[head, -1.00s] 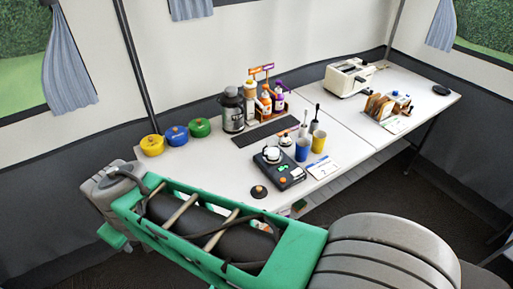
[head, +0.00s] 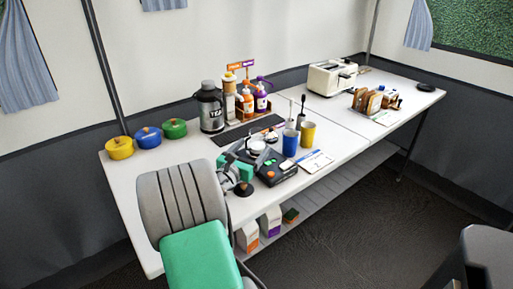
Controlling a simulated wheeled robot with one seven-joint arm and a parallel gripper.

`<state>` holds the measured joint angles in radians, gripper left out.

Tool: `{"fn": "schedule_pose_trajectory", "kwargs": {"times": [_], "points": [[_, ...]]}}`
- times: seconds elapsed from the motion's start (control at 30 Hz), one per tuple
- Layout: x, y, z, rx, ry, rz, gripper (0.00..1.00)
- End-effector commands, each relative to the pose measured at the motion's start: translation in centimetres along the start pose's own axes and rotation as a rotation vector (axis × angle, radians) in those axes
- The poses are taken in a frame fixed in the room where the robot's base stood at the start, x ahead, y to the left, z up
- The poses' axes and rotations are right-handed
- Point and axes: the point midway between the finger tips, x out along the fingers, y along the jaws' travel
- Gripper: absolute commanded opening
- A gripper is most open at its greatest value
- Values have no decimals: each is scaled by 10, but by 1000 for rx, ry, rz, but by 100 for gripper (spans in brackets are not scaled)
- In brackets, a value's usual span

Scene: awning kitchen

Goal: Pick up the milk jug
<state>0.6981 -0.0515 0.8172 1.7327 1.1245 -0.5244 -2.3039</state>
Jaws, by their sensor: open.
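A small pale, shiny vessel (head: 257,146), perhaps the milk jug, shows on the black scale-like device (head: 278,168) on the white table. It is small and partly covered by my gripper, so I cannot be sure what it is. My gripper (head: 248,161), grey with green parts, is open at the left side of the device, close to the vessel. I cannot tell whether it touches the vessel or whether the vessel is between its fingers.
A blue cup (head: 290,142) and a yellow cup (head: 308,134) stand right of the device. A toaster (head: 331,78) is farther right. Cartons (head: 270,221) stand on the shelf below.

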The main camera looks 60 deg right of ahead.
Motion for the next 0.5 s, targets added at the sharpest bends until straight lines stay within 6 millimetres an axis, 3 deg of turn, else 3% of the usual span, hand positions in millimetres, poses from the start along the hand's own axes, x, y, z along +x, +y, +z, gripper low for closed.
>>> {"fn": "schedule_pose_trajectory", "kwargs": {"times": [0.2, 0.43, 0.5], "points": [[36, 0, 0, 3, -1, -2, 77], [38, 1, 1, 3, 1, 1, 77], [38, 1, 1, 3, 1, 1, 71]]}}
